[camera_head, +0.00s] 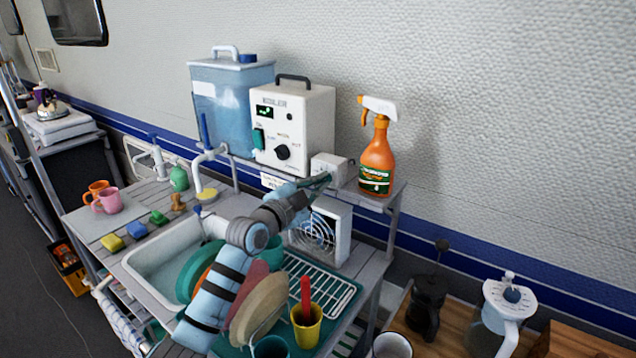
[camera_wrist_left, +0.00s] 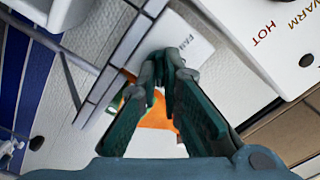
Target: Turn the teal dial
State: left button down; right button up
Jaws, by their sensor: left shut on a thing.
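My left gripper (camera_head: 322,180) reaches up from the sink area to a small white box (camera_head: 330,164) on the shelf. In the left wrist view the dark teal fingers (camera_wrist_left: 166,78) come together at the face of this box, beside its "FAN" label (camera_wrist_left: 191,43). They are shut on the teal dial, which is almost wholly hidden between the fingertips. I cannot tell which way the dial points. My right gripper is not in view.
The white boiler (camera_head: 310,116) with a black knob stands left of the box, and an orange spray bottle (camera_head: 377,160) stands close on its right. Below are a fan heater (camera_head: 338,228), a dish rack with plates, and a sink (camera_head: 150,262).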

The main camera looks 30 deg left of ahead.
pick_arm(q)
jog(key=n+p, duration=0.2)
jog(key=n, duration=0.4)
jog(key=shift+f+p, duration=0.1)
jog(key=shift+p, duration=0.2)
jog(key=n+p, duration=0.2)
jog(key=n, duration=0.3)
jog(key=shift+n, duration=0.3)
jog(key=n+p, duration=0.2)
jog(key=n, duration=0.3)
jog(key=n+p, duration=0.1)
jog(key=n, duration=0.4)
jog(key=shift+f+n+p, duration=0.15)
jog(key=shift+n+p, duration=0.15)
jog(key=shift+p, duration=0.1)
jog(key=c, duration=1.8)
grip_release()
jog(key=shift+s, duration=0.1)
jog(key=shift+o, duration=0.2)
jog(key=shift+a, duration=0.1)
jog(key=shift+r, duration=0.2)
